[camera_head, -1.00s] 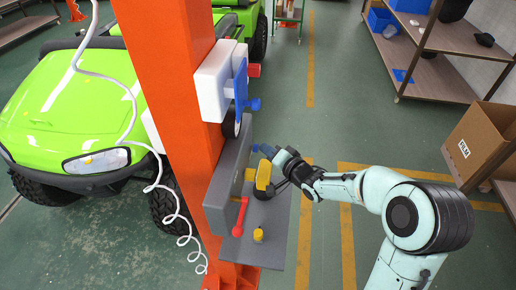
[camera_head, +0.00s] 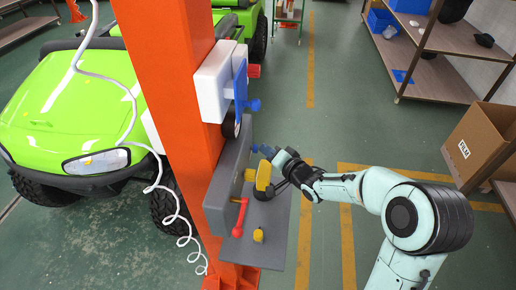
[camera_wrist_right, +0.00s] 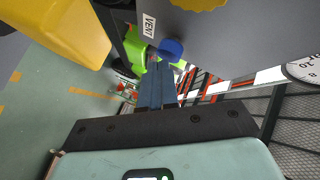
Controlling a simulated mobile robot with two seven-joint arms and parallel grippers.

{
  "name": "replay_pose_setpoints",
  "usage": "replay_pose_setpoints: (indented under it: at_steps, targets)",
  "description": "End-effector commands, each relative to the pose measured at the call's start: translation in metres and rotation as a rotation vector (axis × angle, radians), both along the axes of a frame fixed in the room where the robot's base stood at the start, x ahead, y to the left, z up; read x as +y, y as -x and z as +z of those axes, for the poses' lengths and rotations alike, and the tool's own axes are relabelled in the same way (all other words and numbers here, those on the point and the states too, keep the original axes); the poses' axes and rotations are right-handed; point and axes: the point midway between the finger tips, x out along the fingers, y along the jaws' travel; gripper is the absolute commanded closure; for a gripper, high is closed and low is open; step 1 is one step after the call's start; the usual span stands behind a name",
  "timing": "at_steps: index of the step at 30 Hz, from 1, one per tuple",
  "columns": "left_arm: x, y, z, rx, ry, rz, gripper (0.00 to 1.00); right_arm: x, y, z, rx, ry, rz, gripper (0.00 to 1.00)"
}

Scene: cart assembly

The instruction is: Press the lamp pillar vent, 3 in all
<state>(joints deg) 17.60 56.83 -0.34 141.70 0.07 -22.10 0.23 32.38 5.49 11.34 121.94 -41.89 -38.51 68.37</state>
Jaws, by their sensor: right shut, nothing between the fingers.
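The pillar's grey panel (camera_head: 226,182) with its shelf is fixed to the orange pillar (camera_head: 175,70). A blue round vent button (camera_wrist_right: 171,49) sits on the panel beside a VENT label (camera_wrist_right: 149,24) in the right wrist view. It shows small in the head view (camera_head: 256,148). My right gripper (camera_head: 270,152) is shut and empty, its fingertips close to the button. In the right wrist view the blue closed fingers (camera_wrist_right: 159,78) point at the button's lower edge; I cannot tell whether they touch it. My left gripper is out of view.
A yellow part (camera_head: 263,176) stands on the shelf just beside my gripper. A red lever (camera_head: 240,217) and a small yellow knob (camera_head: 258,235) are nearer. A white box with a blue valve (camera_head: 241,85) is above. A round gauge (camera_wrist_right: 303,68) is at the wrist view's right.

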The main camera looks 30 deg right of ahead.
Motion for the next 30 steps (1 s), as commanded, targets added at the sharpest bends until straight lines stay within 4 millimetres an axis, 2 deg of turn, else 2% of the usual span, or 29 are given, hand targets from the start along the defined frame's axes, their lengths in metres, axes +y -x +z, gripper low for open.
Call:
replay_pose_setpoints:
  at_steps: [6,17,30]
  targets:
    - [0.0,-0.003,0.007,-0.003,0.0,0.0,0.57,-0.009,0.007,0.001,0.0,0.0,0.0,1.0]
    - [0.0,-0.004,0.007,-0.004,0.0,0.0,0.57,-0.011,0.009,0.0,0.001,0.0,-0.001,1.0]
    - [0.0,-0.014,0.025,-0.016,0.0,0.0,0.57,-0.042,0.035,0.002,0.001,0.0,-0.003,1.0]
